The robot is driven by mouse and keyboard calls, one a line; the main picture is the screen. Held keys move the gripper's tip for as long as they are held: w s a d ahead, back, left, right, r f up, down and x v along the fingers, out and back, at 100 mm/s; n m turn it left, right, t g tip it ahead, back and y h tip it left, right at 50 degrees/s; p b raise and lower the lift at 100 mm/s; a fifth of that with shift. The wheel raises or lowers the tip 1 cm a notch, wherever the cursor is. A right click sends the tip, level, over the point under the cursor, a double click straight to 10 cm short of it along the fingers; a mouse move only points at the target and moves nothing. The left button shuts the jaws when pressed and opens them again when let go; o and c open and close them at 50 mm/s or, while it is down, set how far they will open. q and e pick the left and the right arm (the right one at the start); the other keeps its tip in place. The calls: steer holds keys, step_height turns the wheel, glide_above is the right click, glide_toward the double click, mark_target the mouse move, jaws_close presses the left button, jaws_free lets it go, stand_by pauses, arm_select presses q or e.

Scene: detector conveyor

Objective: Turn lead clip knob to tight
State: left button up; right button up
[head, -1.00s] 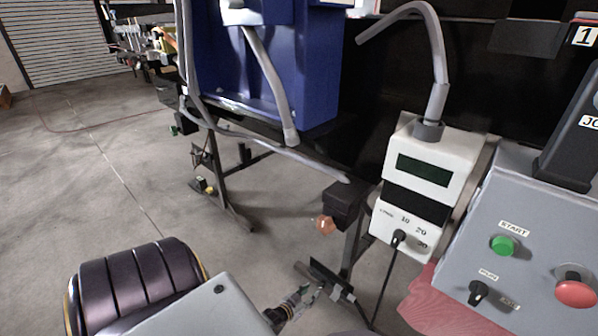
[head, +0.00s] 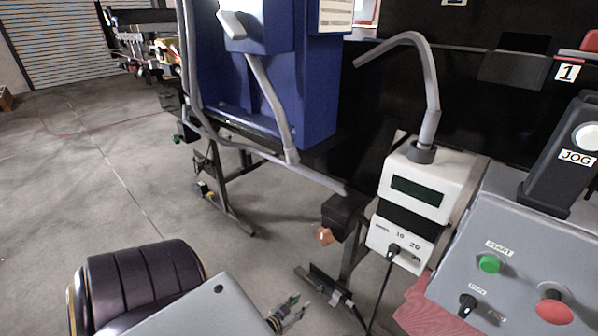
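An orange knob (head: 324,236) hangs at the lower front of a small black block (head: 343,212) at the end of a grey tube. No label or pointer on it is legible, and I cannot tell whether it is the lead clip knob. A white meter box (head: 429,171) stands to its right with a black knob (head: 393,252) beneath the numbers 10, 20 and 30. My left gripper (head: 301,302) is below and slightly left of the orange knob in the picture, clear of it. Its small fingers look parted and empty. My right gripper is out of view.
A grey control panel (head: 540,245) with a green START button (head: 490,263), a black selector and a red button (head: 554,307) stands at right. A blue cabinet (head: 318,90) stands behind. Dark frame legs (head: 228,205) reach the floor. Floor at left is open.

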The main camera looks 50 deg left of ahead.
arm_select(q)
step_height(320, 180, up, 12)
steer(key=p, duration=1.1)
stand_by(0.9)
steer(key=shift+p, duration=0.3)
